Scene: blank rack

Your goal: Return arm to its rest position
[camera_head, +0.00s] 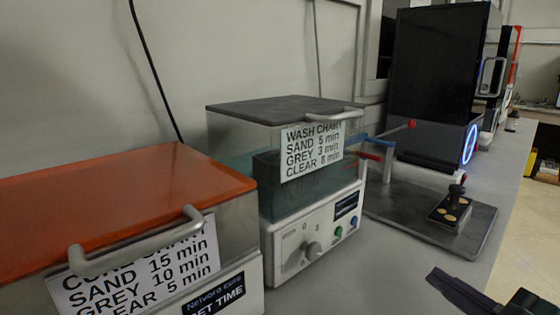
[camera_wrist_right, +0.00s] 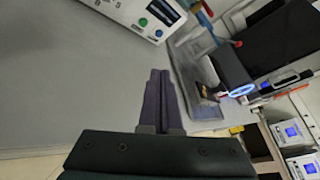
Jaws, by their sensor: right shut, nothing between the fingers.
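My right gripper (camera_head: 440,278) comes in at the lower right of the head view, over the grey bench near its right edge. In the right wrist view the two dark fingers (camera_wrist_right: 160,82) lie together, shut, with nothing held. The fingers are clear of the machines. My left gripper is not in view.
An orange-lidded cure box (camera_head: 120,200) and a wash machine (camera_head: 310,242) with a dark lid stand along the wall. A dark tray (camera_head: 400,212) holds a small black plate (camera_head: 450,212). Behind it stands a tall black printer (camera_head: 435,80).

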